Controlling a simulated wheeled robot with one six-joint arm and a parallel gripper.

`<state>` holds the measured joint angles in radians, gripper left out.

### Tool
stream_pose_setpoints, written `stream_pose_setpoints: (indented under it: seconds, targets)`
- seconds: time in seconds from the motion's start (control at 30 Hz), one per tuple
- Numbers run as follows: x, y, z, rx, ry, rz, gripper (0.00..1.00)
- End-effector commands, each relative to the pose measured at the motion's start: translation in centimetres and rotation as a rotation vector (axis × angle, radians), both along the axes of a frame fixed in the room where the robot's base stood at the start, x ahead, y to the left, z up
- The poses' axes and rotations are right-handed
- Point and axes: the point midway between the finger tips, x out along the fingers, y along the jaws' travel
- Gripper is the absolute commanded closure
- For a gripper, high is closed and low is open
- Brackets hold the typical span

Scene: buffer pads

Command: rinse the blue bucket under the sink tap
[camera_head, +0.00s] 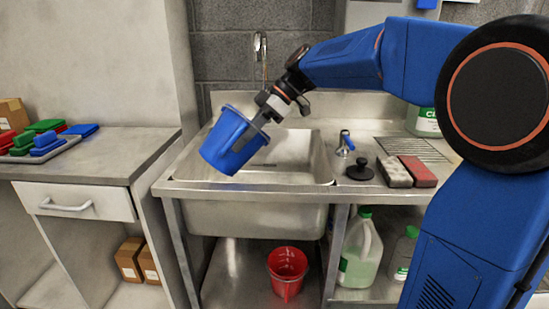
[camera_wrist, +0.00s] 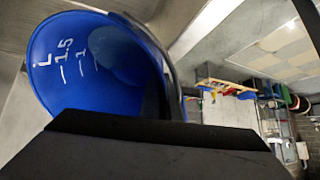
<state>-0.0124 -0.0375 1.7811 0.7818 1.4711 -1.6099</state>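The blue bucket (camera_head: 232,140) hangs tilted over the left part of the steel sink basin (camera_head: 290,160). My gripper (camera_head: 262,118) is shut on the bucket's wall near the rim. In the wrist view the inside of the bucket (camera_wrist: 85,65) shows white volume marks, and dark gripper parts (camera_wrist: 150,145) cover its lower side. I cannot tell whether it holds water. The tap spout (camera_head: 260,45) is on the wall behind, above and right of the bucket. A small fitting with a blue lever (camera_head: 346,142) stands on the sink's right deck. No water stream shows.
A black plug (camera_head: 360,169), a pale sponge (camera_head: 394,172) and a red block (camera_head: 418,171) lie right of the basin. A red bucket (camera_head: 287,272) and bottles (camera_head: 360,252) stand below. The left counter (camera_head: 110,150) holds a tray of coloured pads.

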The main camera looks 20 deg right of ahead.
Motion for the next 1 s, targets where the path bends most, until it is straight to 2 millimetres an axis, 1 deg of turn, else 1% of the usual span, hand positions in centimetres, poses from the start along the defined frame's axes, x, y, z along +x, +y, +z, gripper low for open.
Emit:
stream_pose_setpoints:
  seconds: [0.13,1.0]
  targets:
    - [-0.1,-0.1,0.1,0.021,0.004,0.0,1.0]
    - [-0.3,-0.5,-1.1,0.136,0.026,0.007,1.0]
